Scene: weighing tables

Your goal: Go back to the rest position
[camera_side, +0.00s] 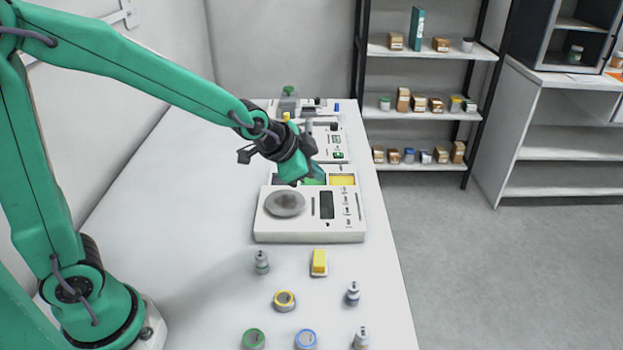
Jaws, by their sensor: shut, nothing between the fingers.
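My gripper (293,181) hangs at the end of my green arm, pointing down above the back part of the scale. It is shut and holds nothing. The white scale (284,233) stands on the table with a round grey pan (285,203) and a dark display (327,205). The pan looks empty. Whether the fingertips touch anything behind the pan cannot be told.
In front of the scale are a yellow block (319,262), yellow-ringed (284,301), green (254,338) and blue (306,339) round items, and grey weights (353,293). More devices (330,143) stand behind. The table's left side (180,190) is clear. Shelves (425,114) stand beyond.

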